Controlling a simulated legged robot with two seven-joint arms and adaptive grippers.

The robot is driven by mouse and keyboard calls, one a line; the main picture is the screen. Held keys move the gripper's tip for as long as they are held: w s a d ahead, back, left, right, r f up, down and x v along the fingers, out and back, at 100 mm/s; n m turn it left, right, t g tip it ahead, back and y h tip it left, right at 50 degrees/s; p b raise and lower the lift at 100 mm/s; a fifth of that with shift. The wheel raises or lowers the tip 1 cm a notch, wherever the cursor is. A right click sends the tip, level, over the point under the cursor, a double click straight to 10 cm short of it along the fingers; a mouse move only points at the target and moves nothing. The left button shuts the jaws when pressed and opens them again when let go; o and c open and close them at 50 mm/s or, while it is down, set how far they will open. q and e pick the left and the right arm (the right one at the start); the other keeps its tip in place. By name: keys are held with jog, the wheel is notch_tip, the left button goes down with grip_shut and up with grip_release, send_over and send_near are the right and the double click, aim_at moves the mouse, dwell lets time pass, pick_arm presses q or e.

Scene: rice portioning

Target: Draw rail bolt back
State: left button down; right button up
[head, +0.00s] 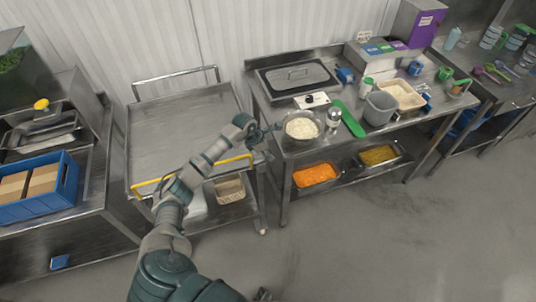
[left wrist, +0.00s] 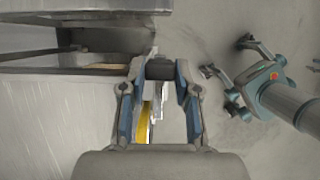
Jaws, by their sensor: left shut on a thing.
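The cart's yellow rail (head: 233,159) runs along its front edge in the head view. A yellow strip of it (left wrist: 147,122) also shows between my fingers in the left wrist view. My left gripper (head: 270,129) is at the cart's right side, beside the steel table. In the left wrist view, my left gripper (left wrist: 160,68) is shut on a small dark grey block that may be the rail bolt; the fingers hide most of it. My right gripper (left wrist: 226,57) has its fingers apart and empty, over the floor at right.
The steel cart (head: 180,120) has a bare top. A blue crate (head: 38,207) stands at left. The floor (head: 380,240) at right is clear.

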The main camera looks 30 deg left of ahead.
pick_arm(q)
jog(key=shift+d+f+b, duration=0.3)
jog(key=shift+d+f, duration=0.1)
jog(key=shift+f, duration=0.2)
jog(key=shift+w+d+b, duration=0.15)
jog(key=shift+w+b, duration=0.3)
jog(key=shift+w, duration=0.05)
jog(key=shift+d+r, duration=0.1)
jog(key=shift+d, duration=0.2)
jog(key=c, duration=1.1)
grip_release()
jog(key=shift+w+d, duration=0.1)
jog(key=shift+c, duration=0.2)
jog(key=o, duration=0.3)
jog(key=shift+w, duration=0.2)
jog(key=w+v, duration=0.1)
jog(key=v, duration=1)
jog(key=shift+s+r, duration=0.15)
jog(key=shift+r, duration=0.3)
pick_arm(e)
jog(key=shift+s+a+f, duration=0.2)
jog(key=shift+a+f, duration=0.55)
jog(key=shift+a, duration=0.25)
